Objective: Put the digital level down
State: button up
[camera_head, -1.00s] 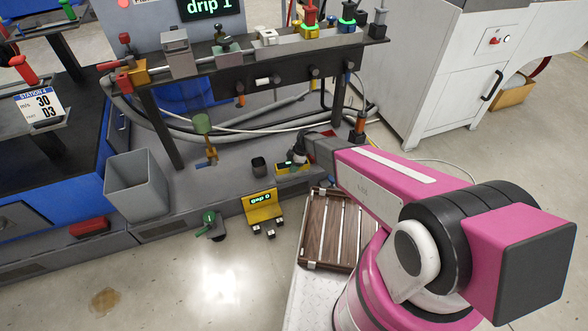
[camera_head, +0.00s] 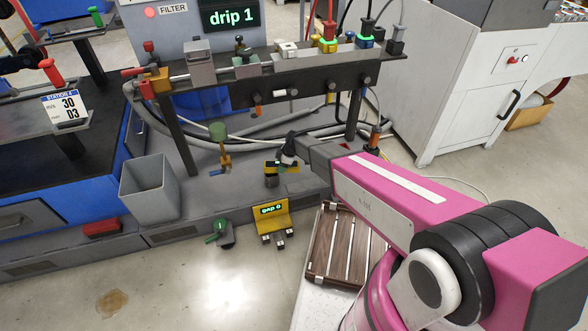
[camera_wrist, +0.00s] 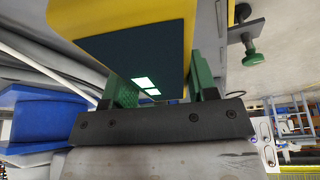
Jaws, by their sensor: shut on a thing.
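The digital level (camera_head: 291,170) is a yellow block. In the wrist view the level (camera_wrist: 120,18) shows a dark face with small lit digits, close to the camera. My gripper (camera_head: 287,160) is shut on it, with a green pad on either side; the gripper (camera_wrist: 165,85) also fills the wrist view's lower middle.
A yellow display stand (camera_head: 269,213) and a green-handled part (camera_head: 217,231) stand at the base's front edge. A green-topped post (camera_head: 218,132) rises to the left, with a grey bin (camera_head: 150,188) further left. The black fixture rail (camera_head: 300,68) runs above and behind.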

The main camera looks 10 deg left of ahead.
jog(key=shift+m, duration=0.6)
jog(key=w+d+f, duration=0.1)
jog(key=w+f, duration=0.1)
jog(key=w, duration=0.2)
jog(key=w+d+f, duration=0.1)
jog(key=w+f, duration=0.1)
jog(key=w, duration=0.3)
jog(key=w+d+f, duration=0.1)
jog(key=w+f, duration=0.2)
jog(key=w, duration=0.2)
jog(key=shift+d+f+t, duration=0.1)
jog(key=shift+f+t, duration=0.2)
jog(key=shift+f, duration=1.65)
jog(key=shift+f, duration=0.1)
jog(key=o, duration=1.1)
jog(key=shift+c, duration=0.2)
